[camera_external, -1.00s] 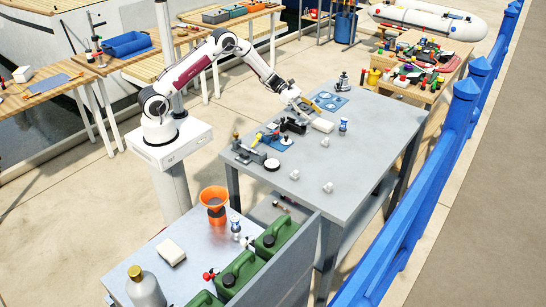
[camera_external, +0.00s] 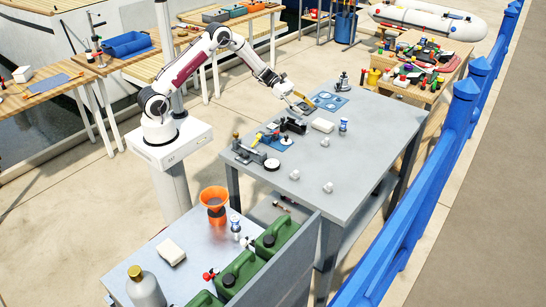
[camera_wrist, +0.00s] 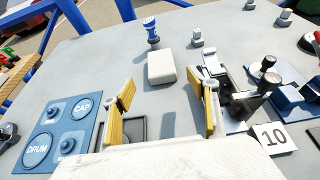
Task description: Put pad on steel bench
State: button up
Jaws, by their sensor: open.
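The white, block-shaped pad (camera_external: 323,125) lies flat on the grey steel bench (camera_external: 352,148). In the wrist view the pad (camera_wrist: 161,67) lies beyond my fingers, apart from them, its whole top visible. My gripper (camera_external: 300,100) hangs over the bench, left of and behind the pad. In the wrist view my gripper (camera_wrist: 167,104) is open, its two yellow-faced fingers spread with nothing between their tips. The bench top (camera_wrist: 95,70) shows around the pad.
A blue-and-white bottle (camera_wrist: 151,30) stands just past the pad. A black clamp-like fixture (camera_wrist: 240,95) is close to my right finger. A blue DRUM/CAP board (camera_wrist: 58,130) lies at left. Another white block (camera_external: 171,251) is on the near table. The bench's front is mostly clear.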

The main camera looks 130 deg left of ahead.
dwell(0.3)
jog(key=w+d+r+n+g+y, duration=0.1)
jog(key=w+d+r+n+y, duration=0.1)
jog(key=w+r+n, duration=0.45)
jog(key=w+d+r+n+y, duration=0.2)
jog(key=w+d+r, duration=0.15)
jog(key=r, duration=0.55)
jog(key=d+r+n+g+y, duration=0.2)
jog(key=d+r+n+y, duration=0.1)
jog(key=d+r+n, duration=0.9)
jog(key=s+d+f+n+g+h, duration=0.1)
jog(key=s+d+n, duration=0.35)
jog(key=d, duration=0.45)
jog(key=s+d+f+n+g+h, duration=0.1)
jog(key=s+d+n, duration=0.35)
jog(key=d, duration=0.55)
jog(key=s+d+f+n+g+h, duration=0.1)
jog(key=s+d+f+n+h, duration=0.1)
jog(key=s+d, duration=0.7)
jog(key=s+d+f+n+g+h, duration=0.1)
jog(key=s+d+f+n+h, duration=0.2)
jog(key=s+d, duration=0.6)
jog(key=shift+s+f+n+g, duration=0.3)
jog(key=shift+f+n+g, duration=0.1)
jog(key=shift+f+n, duration=0.45)
